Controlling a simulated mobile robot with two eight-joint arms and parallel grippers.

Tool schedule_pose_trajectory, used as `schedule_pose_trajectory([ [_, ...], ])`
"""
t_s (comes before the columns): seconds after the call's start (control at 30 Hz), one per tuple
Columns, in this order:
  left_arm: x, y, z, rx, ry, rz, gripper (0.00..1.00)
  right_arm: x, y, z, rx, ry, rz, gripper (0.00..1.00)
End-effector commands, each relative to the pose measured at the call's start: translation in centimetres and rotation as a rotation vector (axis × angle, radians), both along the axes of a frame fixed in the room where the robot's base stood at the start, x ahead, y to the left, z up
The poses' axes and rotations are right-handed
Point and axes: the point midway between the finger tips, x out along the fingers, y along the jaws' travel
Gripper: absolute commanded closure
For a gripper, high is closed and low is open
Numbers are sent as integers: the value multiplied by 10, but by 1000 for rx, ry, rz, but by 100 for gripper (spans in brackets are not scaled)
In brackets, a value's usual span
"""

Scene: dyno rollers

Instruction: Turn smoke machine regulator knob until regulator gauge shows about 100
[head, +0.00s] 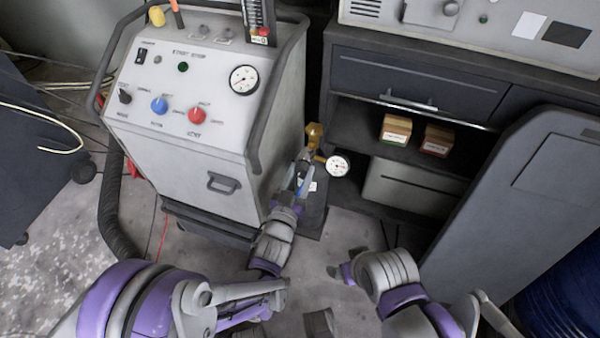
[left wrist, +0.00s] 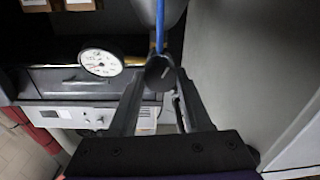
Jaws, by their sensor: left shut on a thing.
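The smoke machine (head: 190,180) is a grey wheeled cabinet with a sloped control panel, on the left in the head view. The regulator gauge (head: 337,165) is a small white dial beside its right side, near a brass fitting (head: 314,133). The gauge also shows in the left wrist view (left wrist: 101,62), but its needle reading is too small to tell. My left gripper (head: 303,172) is shut on the dark round regulator knob (left wrist: 159,73), which sits between its fingertips. In the head view the gripper hides the knob. My right gripper (head: 343,271) is empty, low over the floor.
The panel has a larger gauge (head: 243,79), a blue knob (head: 159,105) and a red knob (head: 197,115). A shelf with small boxes (head: 396,129) stands behind the regulator. A grey panel (head: 530,190) is at the right. A blue hose (left wrist: 160,25) runs by the knob.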

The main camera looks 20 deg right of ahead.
Motion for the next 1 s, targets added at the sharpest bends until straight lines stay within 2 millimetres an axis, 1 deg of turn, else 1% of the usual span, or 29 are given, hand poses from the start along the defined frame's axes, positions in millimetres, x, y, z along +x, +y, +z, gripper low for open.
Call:
schedule_pose_trajectory([
  [0.07,0,0,0,21,-14,0,100,0,0,0,0,0,0,6],
  [0.3,0,0,-1,192,-129,0,100,0,0,-2,0,0,0,6],
  [0.4,0,0,-1,234,-157,0,100,0,0,-2,0,1,0,6],
  [0.7,-1,0,-1,244,-163,0,100,0,0,-2,0,0,0,6],
  [0.73,-1,0,-1,244,-163,0,46,0,0,-2,0,0,0,6],
  [0.87,-1,0,-1,243,-164,0,23,0,0,-2,0,1,0,6],
  [1.0,-1,0,-1,242,-163,0,21,0,0,-2,0,0,0,6],
])
